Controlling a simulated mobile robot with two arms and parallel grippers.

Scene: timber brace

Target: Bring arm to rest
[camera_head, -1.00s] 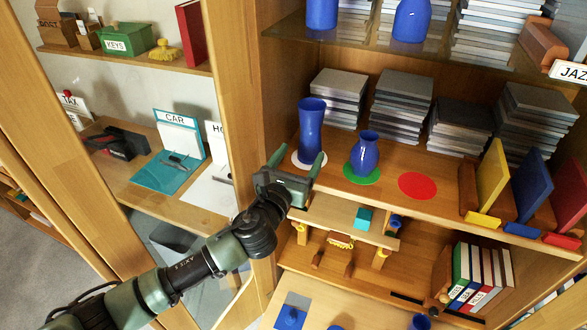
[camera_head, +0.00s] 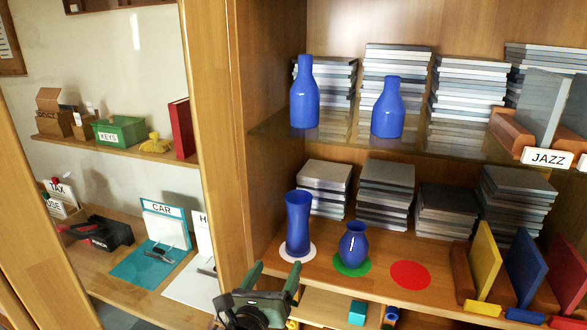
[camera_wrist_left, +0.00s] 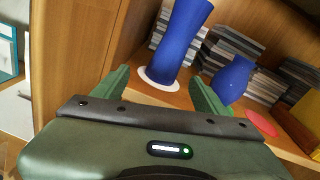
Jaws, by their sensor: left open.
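My left gripper (camera_head: 268,285) is open and empty at the bottom of the head view, in front of the middle shelf's edge. Its two green fingers point toward the tall blue vase (camera_head: 298,224), which stands upright on a white disc (camera_head: 311,252). In the left wrist view the tall vase (camera_wrist_left: 180,42) shows beyond and between the fingers, apart from them. A small round blue vase (camera_head: 354,243) stands on a green disc (camera_head: 352,268) to its right. A red disc (camera_head: 410,274) is bare. My right gripper is not in view.
A glass shelf (camera_head: 390,148) above holds two blue bottles and stacks of cases. A wooden upright (camera_head: 215,130) stands left of the vases. Yellow, blue and red boards (camera_head: 527,262) stand at right. A lower bench carries a teal cube (camera_head: 357,312).

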